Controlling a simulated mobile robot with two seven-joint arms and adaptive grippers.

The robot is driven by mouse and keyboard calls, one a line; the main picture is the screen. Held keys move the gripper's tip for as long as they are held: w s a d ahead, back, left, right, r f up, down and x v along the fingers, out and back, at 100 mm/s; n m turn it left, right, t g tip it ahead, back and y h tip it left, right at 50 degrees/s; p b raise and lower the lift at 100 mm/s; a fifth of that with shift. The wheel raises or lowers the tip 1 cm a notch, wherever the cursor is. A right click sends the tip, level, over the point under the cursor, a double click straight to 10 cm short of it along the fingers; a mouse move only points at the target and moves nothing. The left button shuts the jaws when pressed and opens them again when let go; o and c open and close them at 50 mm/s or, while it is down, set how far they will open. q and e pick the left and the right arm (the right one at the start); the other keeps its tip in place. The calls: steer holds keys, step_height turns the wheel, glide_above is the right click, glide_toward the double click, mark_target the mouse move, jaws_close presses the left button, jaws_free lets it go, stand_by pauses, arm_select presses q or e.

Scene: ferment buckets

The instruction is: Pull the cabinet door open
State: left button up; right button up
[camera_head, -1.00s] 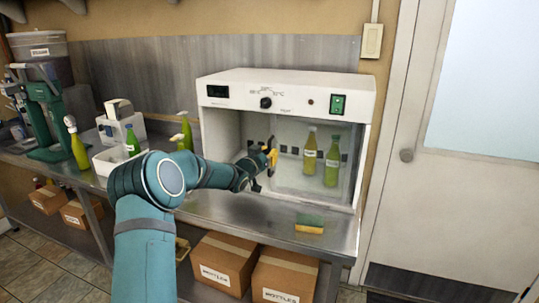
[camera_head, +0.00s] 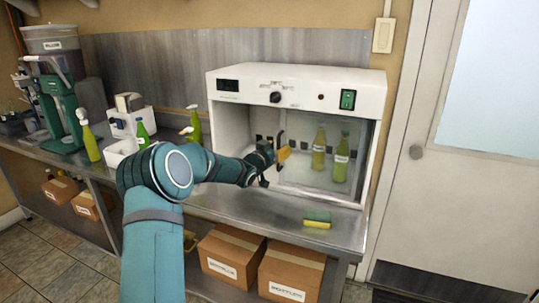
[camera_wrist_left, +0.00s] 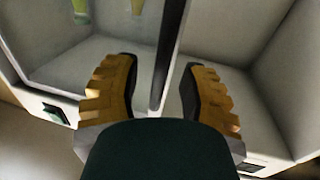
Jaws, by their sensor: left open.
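The white cabinet (camera_head: 300,85) stands on the steel counter, with a glass door pane (camera_head: 312,178) at its front. My left gripper (camera_head: 278,152) is in front of the pane's left part, its fingers spread. In the left wrist view, a dark upright bar (camera_wrist_left: 165,55), seemingly the door handle, stands between the two yellow ribbed fingers. Clear gaps show on both sides, so the fingers are not closed on it. Two bottles (camera_head: 341,160) stand behind the glass. The gripper partly hides the handle in the head view. My right gripper cannot be made out.
A yellow-green sponge (camera_head: 317,219) lies on the counter (camera_head: 250,205) in front of the cabinet. Spray bottles (camera_head: 90,140) and a white tray (camera_head: 120,152) stand at the left. Cardboard boxes (camera_head: 231,256) sit below. A white room door (camera_head: 455,190) is at the right.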

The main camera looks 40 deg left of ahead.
arm_select(q)
steer(key=s, duration=1.1)
steer(key=shift+s+d, duration=0.25)
